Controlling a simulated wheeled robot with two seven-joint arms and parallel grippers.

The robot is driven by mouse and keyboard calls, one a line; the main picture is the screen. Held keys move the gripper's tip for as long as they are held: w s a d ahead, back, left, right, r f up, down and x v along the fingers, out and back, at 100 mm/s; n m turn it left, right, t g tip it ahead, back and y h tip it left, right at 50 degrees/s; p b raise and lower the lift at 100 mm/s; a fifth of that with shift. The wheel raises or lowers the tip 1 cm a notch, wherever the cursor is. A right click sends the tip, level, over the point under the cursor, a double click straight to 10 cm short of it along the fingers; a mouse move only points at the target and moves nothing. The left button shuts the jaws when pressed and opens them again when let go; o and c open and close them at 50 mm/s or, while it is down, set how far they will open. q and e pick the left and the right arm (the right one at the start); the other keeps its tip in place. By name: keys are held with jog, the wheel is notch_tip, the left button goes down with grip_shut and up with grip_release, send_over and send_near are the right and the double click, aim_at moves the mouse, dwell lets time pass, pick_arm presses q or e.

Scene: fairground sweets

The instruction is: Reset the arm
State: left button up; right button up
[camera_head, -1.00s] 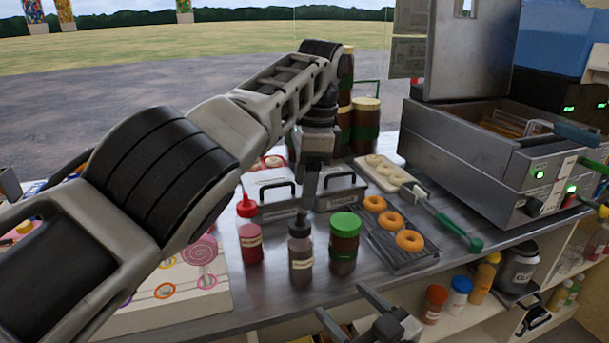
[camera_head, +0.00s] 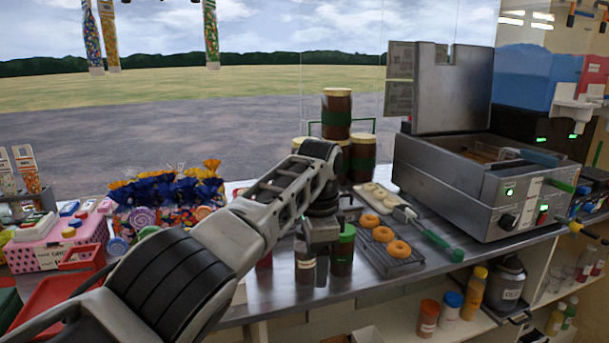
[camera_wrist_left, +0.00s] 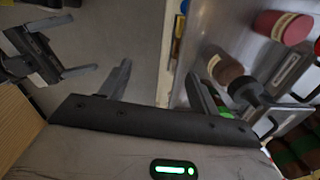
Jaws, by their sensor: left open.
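My left arm reaches in from the left in the head view. Its gripper (camera_head: 322,268) hangs downward over the front of the counter (camera_head: 284,297), in front of a dark squeeze bottle and a green-lidded jar (camera_head: 343,255). In the left wrist view the left gripper (camera_wrist_left: 158,70) has its two fingers apart with nothing between them. My right gripper (camera_wrist_left: 72,45) shows at the left of that view, its fingers apart and empty. It is not in the head view.
A rack of doughnuts (camera_head: 398,248), a green-handled tool (camera_head: 440,245) and a steel fryer (camera_head: 470,185) stand to the right. Stacked brown jars (camera_head: 337,115) stand behind. Wrapped sweets (camera_head: 170,195) and a pink basket (camera_head: 60,248) are at left. A lower shelf holds several bottles.

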pick_arm(q)
jog(key=s+a+f+n+t+h, duration=0.2)
jog(key=s+f+n, duration=0.2)
jog(key=f, duration=0.9)
jog(key=s+a+f+n+t+h, duration=0.1)
jog(key=s+f+n+t+h, duration=0.15)
jog(key=f, duration=1.15)
jog(key=s+a+f+n+t, duration=0.35)
jog(key=s+a, duration=0.35)
jog(key=s, duration=0.4)
jog(key=s+a+r+n+t, duration=0.1)
jog(key=s+a+r, duration=0.1)
jog(key=s, duration=0.4)
jog(key=s+a+r+n+t+y, duration=0.1)
jog(key=s+a+r+n, duration=0.1)
jog(key=s+a+r, duration=0.1)
jog(key=s+a, duration=0.1)
jog(key=s, duration=0.1)
jog(key=shift+s+a, duration=0.3)
jog(key=shift+s, duration=0.05)
pick_arm(e)
jog(key=s+d+f+m+g+h, duration=0.1)
jog(key=s+d+f+g+h, duration=0.1)
jog(key=s+f, duration=0.5)
jog(key=s+d+f+m+g+h, duration=0.2)
jog(key=s+d+f+h, duration=0.2)
jog(key=s+f, duration=0.3)
jog(key=shift+d+m, duration=0.15)
jog(key=shift+m, duration=0.15)
